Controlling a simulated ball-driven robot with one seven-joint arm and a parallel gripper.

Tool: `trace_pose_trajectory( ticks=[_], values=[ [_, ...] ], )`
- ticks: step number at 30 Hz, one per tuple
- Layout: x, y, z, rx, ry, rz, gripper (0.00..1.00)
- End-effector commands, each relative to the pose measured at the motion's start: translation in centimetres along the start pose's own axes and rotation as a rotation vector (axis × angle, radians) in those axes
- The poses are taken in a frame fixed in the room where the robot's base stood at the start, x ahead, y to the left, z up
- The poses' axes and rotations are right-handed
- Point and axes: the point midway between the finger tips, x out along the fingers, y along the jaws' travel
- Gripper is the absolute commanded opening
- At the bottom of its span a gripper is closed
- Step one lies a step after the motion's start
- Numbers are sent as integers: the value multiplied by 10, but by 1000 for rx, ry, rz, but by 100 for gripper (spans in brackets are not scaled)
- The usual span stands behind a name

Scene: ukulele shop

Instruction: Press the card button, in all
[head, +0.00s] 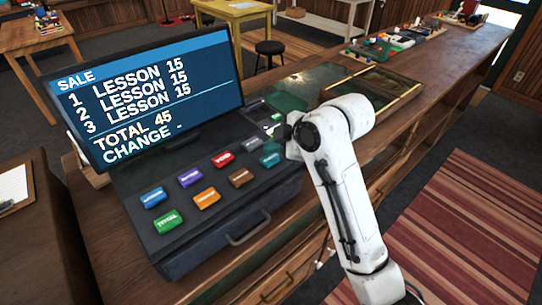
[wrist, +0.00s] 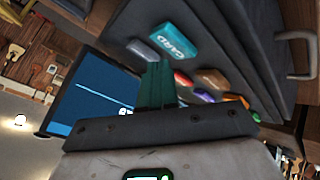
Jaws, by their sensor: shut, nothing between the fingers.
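The card button is a teal key marked CARD in the wrist view (wrist: 176,41); in the head view it is the teal key (head: 270,160) at the right end of the register's front row. My gripper (wrist: 155,66) is shut and empty, its dark green fingers pointing toward the keys, with the tips just short of the card button in the picture. Whether they touch it I cannot tell. The register screen (head: 150,95) reads SALE, three LESSON 15 lines, TOTAL 45, CHANGE -.
Other coloured keys sit close by: grey (head: 254,143), brown (head: 240,178), red (head: 223,159) and several more. The register (head: 140,235) stands on a wooden counter. A framed tray (head: 372,90) lies behind my arm. A drawer handle (head: 248,228) sticks out in front.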

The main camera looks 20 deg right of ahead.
Motion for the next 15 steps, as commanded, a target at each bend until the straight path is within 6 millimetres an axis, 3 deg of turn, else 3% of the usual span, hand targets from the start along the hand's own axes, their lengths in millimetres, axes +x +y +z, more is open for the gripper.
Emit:
trace_pose_trajectory(
  ticks=[15],
  values=[
    [-31,23,-23,-1,1,2,0]
  ],
)
